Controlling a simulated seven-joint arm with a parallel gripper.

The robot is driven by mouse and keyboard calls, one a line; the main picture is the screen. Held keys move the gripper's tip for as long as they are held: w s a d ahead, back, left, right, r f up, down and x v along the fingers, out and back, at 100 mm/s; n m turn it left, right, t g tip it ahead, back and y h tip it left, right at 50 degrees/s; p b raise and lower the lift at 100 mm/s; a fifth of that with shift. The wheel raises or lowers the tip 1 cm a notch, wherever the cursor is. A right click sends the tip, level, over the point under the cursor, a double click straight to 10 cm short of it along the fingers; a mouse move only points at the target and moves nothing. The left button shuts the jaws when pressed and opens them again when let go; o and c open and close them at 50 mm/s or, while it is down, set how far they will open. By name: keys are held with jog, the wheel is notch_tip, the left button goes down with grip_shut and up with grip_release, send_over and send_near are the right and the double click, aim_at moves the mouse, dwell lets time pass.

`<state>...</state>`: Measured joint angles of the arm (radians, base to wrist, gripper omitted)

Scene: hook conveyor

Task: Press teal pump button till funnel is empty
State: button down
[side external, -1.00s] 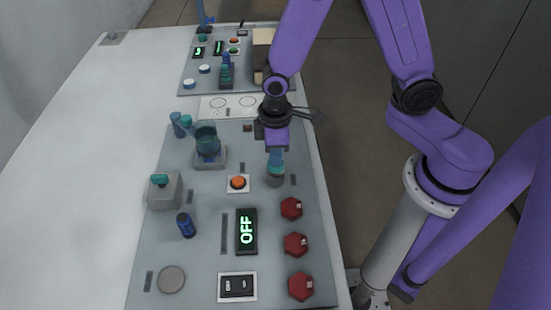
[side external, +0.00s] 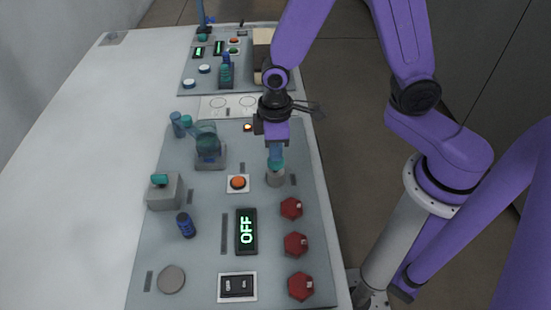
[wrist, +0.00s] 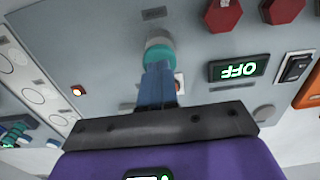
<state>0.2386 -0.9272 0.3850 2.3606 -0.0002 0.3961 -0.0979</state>
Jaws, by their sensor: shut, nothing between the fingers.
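The teal pump button (side external: 275,165) sits on a grey round base (side external: 275,179) near the right edge of the panel. My gripper (side external: 276,157) is shut and empty, pointing down with its blue fingertips at the button's top. In the wrist view the fingertips (wrist: 158,66) overlap the teal button (wrist: 159,52); whether they still touch it is unclear. The see-through funnel (side external: 206,138) stands on a grey holder (side external: 210,162) to the left. Its level is hard to read.
An orange button (side external: 238,183), a display reading OFF (side external: 246,231), a rocker switch (side external: 238,287) and several red knobs (side external: 295,244) lie nearer the front. A grey box with a teal top (side external: 164,194) and a blue cylinder (side external: 186,225) stand left.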

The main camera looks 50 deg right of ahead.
jog(key=shift+r, duration=0.45)
jog(key=shift+f, duration=0.1)
jog(key=shift+f, duration=1.65)
jog(key=shift+r, duration=1.75)
jog(key=shift+f, duration=0.2)
